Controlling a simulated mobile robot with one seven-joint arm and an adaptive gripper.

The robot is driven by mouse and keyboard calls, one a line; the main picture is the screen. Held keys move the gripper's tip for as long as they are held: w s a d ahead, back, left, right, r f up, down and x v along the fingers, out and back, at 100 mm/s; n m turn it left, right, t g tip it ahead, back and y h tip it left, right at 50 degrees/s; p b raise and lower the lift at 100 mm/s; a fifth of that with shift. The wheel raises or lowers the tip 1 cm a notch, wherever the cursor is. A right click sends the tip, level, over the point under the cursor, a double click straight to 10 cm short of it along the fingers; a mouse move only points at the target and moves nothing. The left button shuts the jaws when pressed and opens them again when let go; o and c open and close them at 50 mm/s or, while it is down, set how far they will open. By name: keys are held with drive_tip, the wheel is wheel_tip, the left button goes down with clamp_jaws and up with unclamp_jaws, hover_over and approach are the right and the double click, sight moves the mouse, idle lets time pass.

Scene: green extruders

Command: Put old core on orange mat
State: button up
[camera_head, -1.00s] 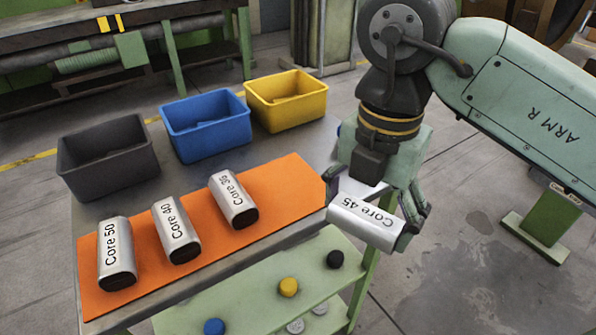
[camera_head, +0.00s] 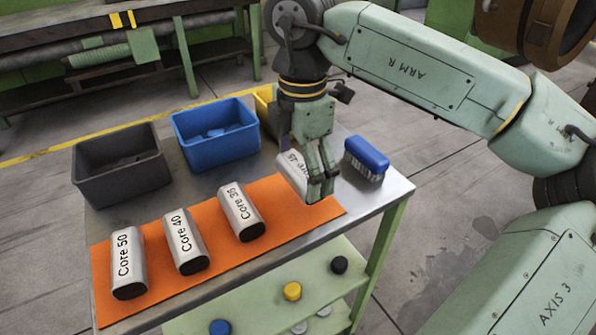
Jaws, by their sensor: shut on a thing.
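My gripper (camera_head: 326,185) is shut on a silver core (camera_head: 290,172), which stands tilted at the right end of the orange mat (camera_head: 160,286). Its label is partly hidden by my fingers; it read Core 45 in the earlier picture. I cannot tell whether the core touches the mat. Three more silver cores lie on the mat: Core 50 (camera_head: 128,262), Core 40 (camera_head: 185,241) and Core 35 (camera_head: 241,212), in a row from left to right.
Behind the mat stand a grey bin (camera_head: 118,165), a blue bin (camera_head: 215,132) and a yellow bin (camera_head: 264,108), partly hidden by my arm. A blue brush (camera_head: 366,159) lies right of my gripper. Yellow (camera_head: 292,291), black (camera_head: 339,265) and blue (camera_head: 219,327) caps sit on the lower shelf.

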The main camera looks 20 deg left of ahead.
sight(298, 179)
drive_tip(key=shift+w+a+f, duration=0.1)
drive_tip(key=shift+w+a, duration=0.15)
drive_tip(key=shift+a, duration=0.2)
drive_tip(key=shift+f+p, duration=0.35)
drive_tip(key=shift+f, duration=1.5)
drive_tip(key=o, duration=1.6)
drive_tip(key=shift+d, duration=0.1)
drive_tip(key=shift+r+p, duration=0.3)
drive_tip(key=shift+r+b, duration=0.3)
wheel_tip(298, 179, up, 11)
drive_tip(key=shift+r+b, duration=0.1)
drive_tip(key=shift+b, duration=0.65)
